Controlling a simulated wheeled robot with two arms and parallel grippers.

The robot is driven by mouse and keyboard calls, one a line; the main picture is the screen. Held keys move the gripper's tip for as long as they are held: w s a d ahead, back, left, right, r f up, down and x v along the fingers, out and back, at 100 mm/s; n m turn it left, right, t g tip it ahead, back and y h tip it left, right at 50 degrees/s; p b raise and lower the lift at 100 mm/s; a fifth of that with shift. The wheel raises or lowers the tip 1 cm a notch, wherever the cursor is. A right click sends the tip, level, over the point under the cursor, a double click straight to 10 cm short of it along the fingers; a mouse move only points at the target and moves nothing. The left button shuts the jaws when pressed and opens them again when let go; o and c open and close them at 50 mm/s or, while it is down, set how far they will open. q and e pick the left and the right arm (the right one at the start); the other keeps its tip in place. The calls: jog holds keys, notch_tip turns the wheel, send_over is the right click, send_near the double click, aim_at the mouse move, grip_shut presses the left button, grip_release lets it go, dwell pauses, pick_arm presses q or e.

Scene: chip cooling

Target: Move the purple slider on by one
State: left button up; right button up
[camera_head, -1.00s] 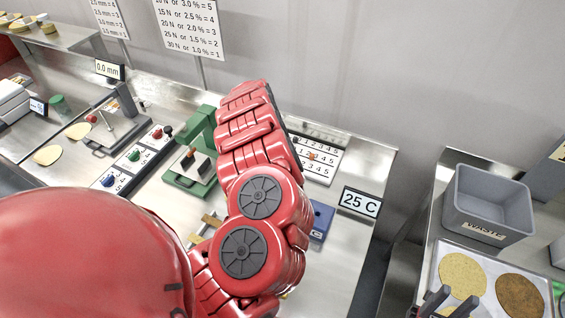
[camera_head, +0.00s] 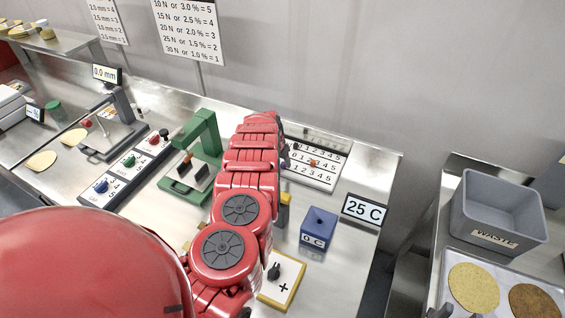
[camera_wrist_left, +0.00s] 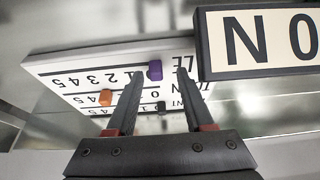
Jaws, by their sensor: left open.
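The white slider board (camera_head: 325,178) with rows of numbers lies on the steel counter. In the left wrist view the board (camera_wrist_left: 60,67) appears upside down, with the purple slider (camera_wrist_left: 155,70) in the row nearest the top. I cannot tell which number it marks. My left gripper (camera_wrist_left: 158,76) is open, its two fingers on either side of the purple slider in that view; contact does not show. An orange slider (camera_wrist_left: 106,97) and a black slider (camera_wrist_left: 161,107) sit in other rows. In the head view, my left arm partly covers the board.
A blue box marked 0 C (camera_head: 318,228) and a 25 C display (camera_head: 363,210) stand in front of the board. A green press (camera_head: 203,140) is to its left. A large lettered sign (camera_wrist_left: 260,40) is close beside the left gripper. A grey waste bin (camera_head: 500,205) stands at right.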

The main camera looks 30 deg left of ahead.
pick_arm(q)
jog(key=shift+w+d+f, duration=0.2)
jog(key=shift+f, duration=0.35)
grip_shut()
dwell(1.2)
